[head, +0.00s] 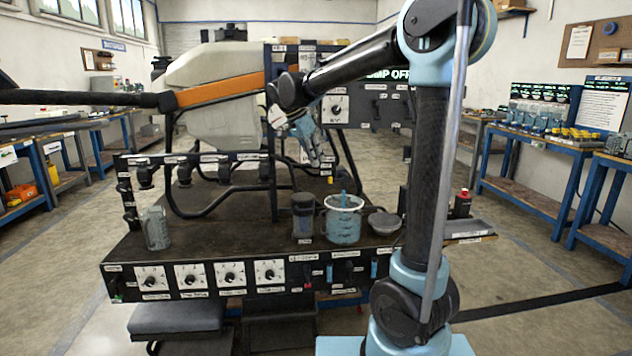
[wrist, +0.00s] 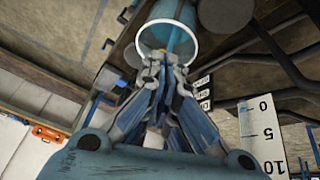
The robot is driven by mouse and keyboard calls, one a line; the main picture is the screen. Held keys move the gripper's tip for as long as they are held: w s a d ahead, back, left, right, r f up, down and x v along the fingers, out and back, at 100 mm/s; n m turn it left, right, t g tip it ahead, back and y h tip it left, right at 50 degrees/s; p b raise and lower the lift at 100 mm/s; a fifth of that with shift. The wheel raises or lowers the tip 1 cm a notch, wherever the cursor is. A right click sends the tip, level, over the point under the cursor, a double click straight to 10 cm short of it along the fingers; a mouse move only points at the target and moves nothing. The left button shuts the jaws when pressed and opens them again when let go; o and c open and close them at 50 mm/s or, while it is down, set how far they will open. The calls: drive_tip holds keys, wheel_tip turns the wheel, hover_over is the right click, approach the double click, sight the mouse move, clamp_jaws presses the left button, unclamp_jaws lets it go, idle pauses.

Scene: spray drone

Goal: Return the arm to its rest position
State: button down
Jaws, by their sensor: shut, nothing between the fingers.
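My arm rises at the right of the head view and bends over the dark bench (head: 225,243) to the left. My gripper (head: 322,164) hangs above the bench, fingers pointing down, shut and empty. It is above and slightly left of a clear bucket (head: 343,226) of blue liquid with a blue stick in it, and apart from it. In the wrist view, my gripper (wrist: 165,66) shows its fingertips together, overlapping the bucket's white rim (wrist: 143,40) in the picture.
A dark-capped jar (head: 303,218) and a grey bowl (head: 384,222) flank the bucket. A clear jug (head: 156,228) stands at the bench's left. Behind are the drone's pale tank (head: 213,95) and its orange-sleeved boom (head: 220,90). A red bottle (head: 462,203) stands at right.

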drive_tip(key=s+d+f+n+y, duration=0.1)
drive_tip(key=s+d+f+n, duration=0.2)
drive_tip(key=s+d, duration=0.5)
drive_tip(key=s+d+f+n+y, duration=0.1)
drive_tip(key=s+d+f+n, duration=0.25)
drive_tip(key=s+d, duration=0.35)
drive_tip(key=s+d+f+n+y, duration=0.1)
drive_tip(key=s+d+f+n, duration=0.1)
drive_tip(key=s+f, duration=0.5)
drive_tip(key=s+d+f+n+y, duration=0.1)
drive_tip(key=s+d+f+n, duration=0.2)
drive_tip(key=s+f, duration=0.5)
drive_tip(key=shift+s+d+f+y, duration=0.15)
drive_tip(key=shift+s+f+y, duration=0.15)
drive_tip(key=shift+f, duration=0.1)
drive_tip(key=shift+w+f, duration=0.2)
drive_tip(key=shift+w, duration=0.25)
